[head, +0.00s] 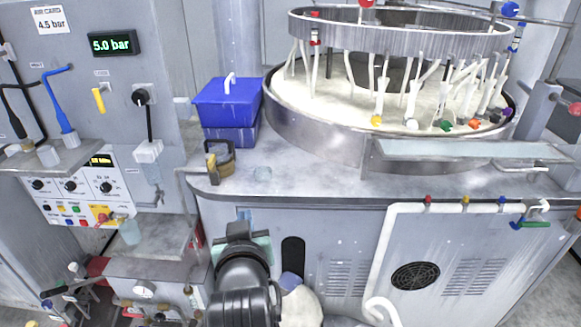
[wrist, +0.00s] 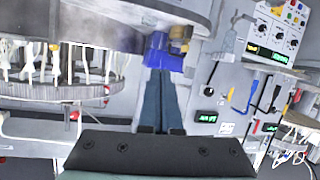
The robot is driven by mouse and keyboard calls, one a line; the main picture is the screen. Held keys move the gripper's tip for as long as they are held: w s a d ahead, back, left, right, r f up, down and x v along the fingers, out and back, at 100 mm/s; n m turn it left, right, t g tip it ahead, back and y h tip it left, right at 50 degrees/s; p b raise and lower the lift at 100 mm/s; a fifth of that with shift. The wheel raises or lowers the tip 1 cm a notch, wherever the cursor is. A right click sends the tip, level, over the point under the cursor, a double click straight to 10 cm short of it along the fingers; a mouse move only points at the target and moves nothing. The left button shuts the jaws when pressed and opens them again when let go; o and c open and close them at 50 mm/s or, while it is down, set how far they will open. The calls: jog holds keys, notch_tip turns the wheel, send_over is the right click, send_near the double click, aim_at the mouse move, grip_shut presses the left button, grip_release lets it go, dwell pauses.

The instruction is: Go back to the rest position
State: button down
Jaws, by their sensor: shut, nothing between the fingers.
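My gripper (wrist: 160,74) is in the wrist view with its two long grey-blue fingers together, and nothing is between them. In the head view my dark arm rises from the bottom edge, left of centre, in front of the cabinet, and the fingers are hard to make out there. In the wrist view the fingers point toward a blue lidded box (wrist: 163,57). In the head view this box (head: 228,103) stands on the bench. I cannot tell the gap between the fingertips and the box.
White pipework (head: 385,255) fronts the cabinet.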

jog(key=s+d+r+t, duration=0.2)
jog(key=r+t, duration=0.1)
jog(key=r, duration=0.6)
jog(key=s+d+r+m+t, duration=0.1)
jog(key=r+t, duration=0.1)
jog(key=r, duration=0.6)
jog(key=s+d+r+t, duration=0.2)
jog(key=r+t, duration=0.1)
jog(key=r, duration=0.6)
jog(key=s+d+r+m+t+h, duration=0.1)
jog(key=s+r+t, duration=0.4)
jog(key=s+r, duration=0.7)
notch_tip(320, 180, up, 3)
jog(key=shift+d+f+m+h, duration=0.1)
jog(key=shift+d+m+h, duration=0.35)
jog(key=shift+d, duration=0.5)
